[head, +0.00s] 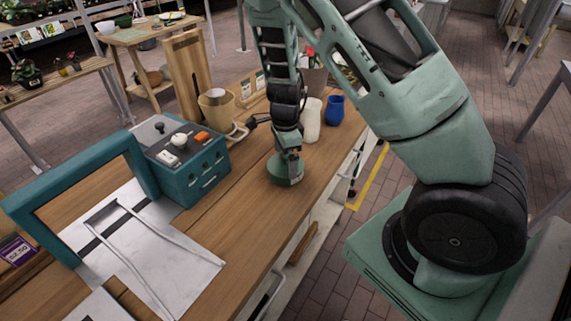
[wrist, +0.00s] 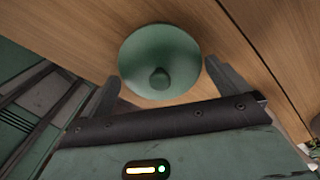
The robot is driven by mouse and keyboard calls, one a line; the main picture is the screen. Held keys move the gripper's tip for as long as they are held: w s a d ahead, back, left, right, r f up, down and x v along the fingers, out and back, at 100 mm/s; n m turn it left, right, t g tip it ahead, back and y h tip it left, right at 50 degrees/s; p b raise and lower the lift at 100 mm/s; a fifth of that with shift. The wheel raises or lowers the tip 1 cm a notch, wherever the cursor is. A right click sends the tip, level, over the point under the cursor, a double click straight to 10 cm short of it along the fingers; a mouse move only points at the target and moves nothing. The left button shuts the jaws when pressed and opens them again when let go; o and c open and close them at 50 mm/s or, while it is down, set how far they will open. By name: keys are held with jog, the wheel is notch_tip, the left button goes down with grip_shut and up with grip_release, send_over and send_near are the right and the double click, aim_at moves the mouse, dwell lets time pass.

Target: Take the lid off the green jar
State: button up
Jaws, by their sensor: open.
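The green jar (head: 283,176) stands on the wooden counter, under the end of my arm in the head view. Its round green lid (wrist: 160,52) with a small knob is on top, seen from above in the wrist view, and it hides the jar's body there. My gripper (wrist: 165,82) is open, with one finger on either side of the lid's near part. The fingers look apart from the lid; the height gap cannot be told. In the head view my gripper (head: 291,150) is directly above the jar and covers part of it.
A teal box with knobs (head: 205,180) and a teal frame (head: 70,190) stand left on the counter (head: 240,215). A white container (head: 312,122), a blue cup (head: 335,109) and a tan pot (head: 217,110) stand behind the jar. The counter in front of the jar is clear.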

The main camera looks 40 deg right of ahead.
jog(key=c, duration=2)
jog(key=shift+s+f, duration=0.1)
grip_shut()
